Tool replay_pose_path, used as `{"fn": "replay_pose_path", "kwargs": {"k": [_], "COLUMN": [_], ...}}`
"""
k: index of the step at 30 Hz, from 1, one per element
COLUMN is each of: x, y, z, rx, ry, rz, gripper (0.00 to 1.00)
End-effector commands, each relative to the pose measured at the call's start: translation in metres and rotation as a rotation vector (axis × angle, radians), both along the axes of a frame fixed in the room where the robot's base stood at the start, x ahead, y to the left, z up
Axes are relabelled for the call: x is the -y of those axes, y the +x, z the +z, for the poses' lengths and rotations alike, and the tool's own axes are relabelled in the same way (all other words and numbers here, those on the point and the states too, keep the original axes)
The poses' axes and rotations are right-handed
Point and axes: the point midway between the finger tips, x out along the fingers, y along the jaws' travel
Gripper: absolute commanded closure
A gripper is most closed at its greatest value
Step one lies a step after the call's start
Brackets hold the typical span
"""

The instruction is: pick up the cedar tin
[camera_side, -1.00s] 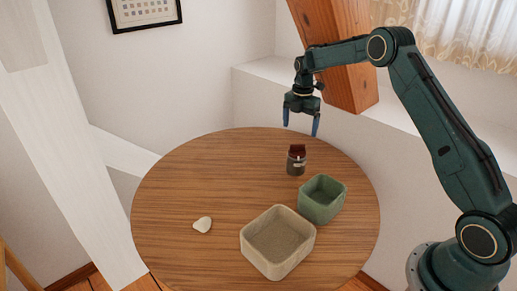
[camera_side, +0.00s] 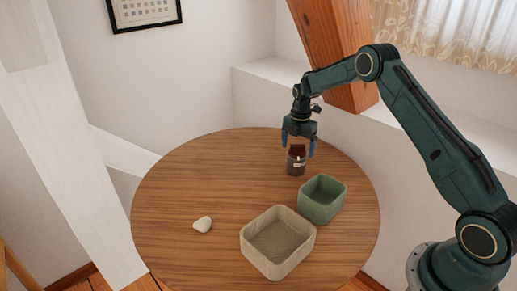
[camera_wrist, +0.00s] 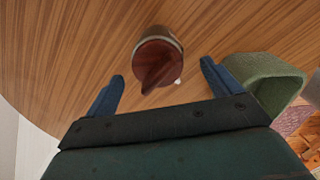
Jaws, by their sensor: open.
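The cedar tin looks to be the small dark jar (camera_side: 296,165) with a reddish-brown top and a pale label, upright on the round wooden table. In the wrist view its round reddish lid with a raised ridge (camera_wrist: 157,62) shows from above. My gripper (camera_side: 298,147) is open, with its blue fingertips just above and to either side of the tin's top in the side view. In the wrist view my gripper (camera_wrist: 158,80) has its two blue fingers apart, with the lid between and slightly beyond their tips. I cannot see any contact.
A green square box (camera_side: 339,205) stands close in front and to the right of the tin; it also shows at right in the wrist view (camera_wrist: 285,75). A larger beige box (camera_side: 305,244) and a white stone (camera_side: 202,225) are further forward. The table's left side (camera_side: 165,200) is clear.

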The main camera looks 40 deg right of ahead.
Motion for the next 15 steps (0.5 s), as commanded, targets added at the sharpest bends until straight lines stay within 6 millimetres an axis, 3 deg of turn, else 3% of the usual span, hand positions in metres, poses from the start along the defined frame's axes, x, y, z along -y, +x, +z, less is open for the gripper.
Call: {"fn": "replay_pose_path", "kwargs": {"k": [8,15], "x": [0.000,0.000], "y": [0.000,0.003], "z": [-0.007,-0.033], "rx": [0.000,-0.001], "ry": [0.000,0.000], "rz": [0.000,0.000], "gripper": [0.10,0.10]}}
